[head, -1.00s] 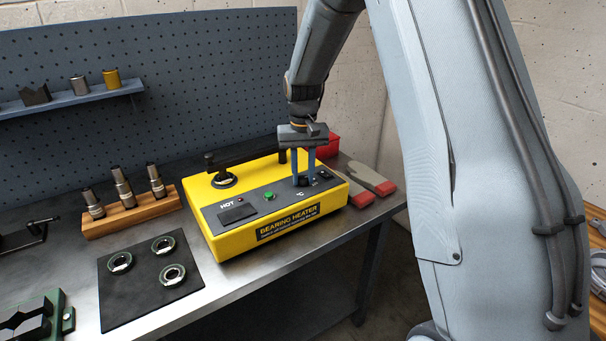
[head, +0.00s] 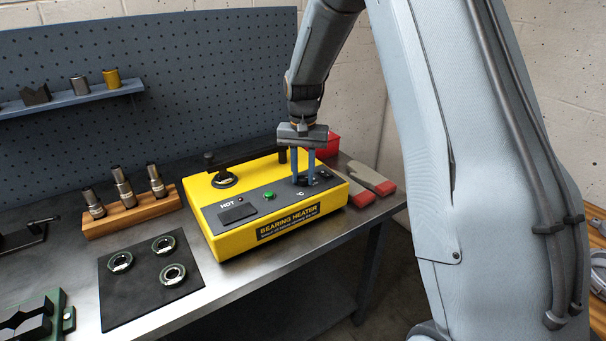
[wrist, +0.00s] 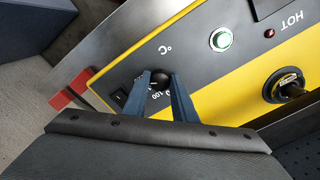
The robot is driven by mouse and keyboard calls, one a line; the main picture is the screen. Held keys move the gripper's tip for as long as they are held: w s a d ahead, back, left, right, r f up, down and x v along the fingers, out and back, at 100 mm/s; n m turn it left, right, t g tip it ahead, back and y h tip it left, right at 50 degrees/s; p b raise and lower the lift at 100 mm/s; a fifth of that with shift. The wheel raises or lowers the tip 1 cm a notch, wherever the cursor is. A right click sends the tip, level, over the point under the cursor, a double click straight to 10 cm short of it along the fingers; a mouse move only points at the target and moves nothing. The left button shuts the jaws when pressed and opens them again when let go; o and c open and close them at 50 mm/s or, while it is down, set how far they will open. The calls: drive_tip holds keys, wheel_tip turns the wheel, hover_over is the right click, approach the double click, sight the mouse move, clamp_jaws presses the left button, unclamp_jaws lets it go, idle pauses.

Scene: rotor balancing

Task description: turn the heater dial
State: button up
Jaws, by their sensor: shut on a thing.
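The yellow bearing heater (head: 236,243) stands on the metal bench. Its dark top panel carries a display, a green button (head: 269,196), a HOT lamp (head: 241,199) and a dial. My gripper (head: 304,180) points down over the right part of the panel. In the wrist view its two blue fingers (wrist: 158,88) are shut on the black heater dial (wrist: 159,78), one finger on each side. Scale numbers, one reading 100, show beside the dial, partly hidden by the fingers. In the head view the fingers hide most of the dial.
A black bar lies across posts on the heater. Bearings (head: 173,273) lie on a black mat (head: 138,308) at the front. A wooden block (head: 130,222) holds several tools at left. Gloves (head: 371,179) lie right of the heater, a red box (head: 328,146) behind.

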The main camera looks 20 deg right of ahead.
sight(303, 178)
drive_tip(key=shift+w+r, duration=0.1)
drive_tip(key=o, duration=1)
drive_tip(key=shift+o, duration=0.2)
drive_tip(key=shift+r+b, duration=1.2)
drive_tip(key=shift+r, duration=2.65)
drive_tip(key=s+f+n, duration=0.2)
drive_tip(key=s+f, duration=0.2)
drive_tip(key=s, duration=0.9)
drive_tip(key=s+f+n+t, duration=0.1)
drive_tip(key=s+f, duration=0.3)
drive_tip(key=s, duration=0.8)
drive_tip(key=shift+s+f+n, duration=0.25)
drive_tip(key=shift+s+n, duration=0.1)
drive_tip(key=shift+n, duration=0.55)
